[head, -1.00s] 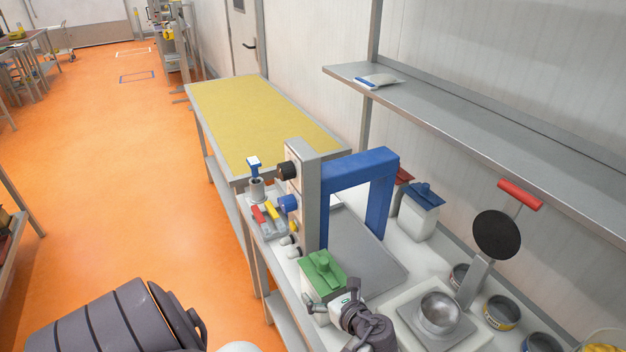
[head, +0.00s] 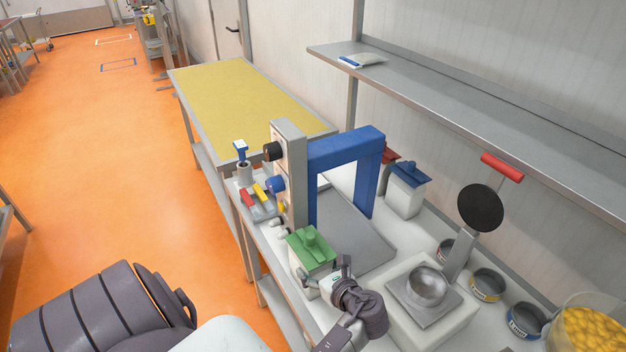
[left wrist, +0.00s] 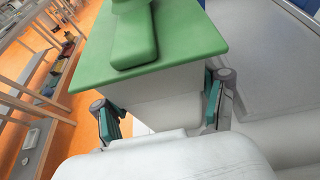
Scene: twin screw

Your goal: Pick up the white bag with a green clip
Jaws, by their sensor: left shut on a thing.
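The white bag with a green clip (head: 313,247) stands upright at the front edge of the bench, beside the grey post of a blue-framed machine. My left gripper (head: 322,279) is shut on the white body below the green clip. In the left wrist view, the fingers (left wrist: 161,108) lie on both sides of the white bag (left wrist: 165,98), under the green top (left wrist: 150,45). I cannot tell whether its base touches the bench. My right gripper is not in view.
The blue frame (head: 350,150) and grey post (head: 290,180) stand just behind the bag. A scale with a metal bowl (head: 428,287) is to the right. A white bag with a blue clip (head: 405,190) stands farther back. A shelf (head: 470,135) overhangs the bench.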

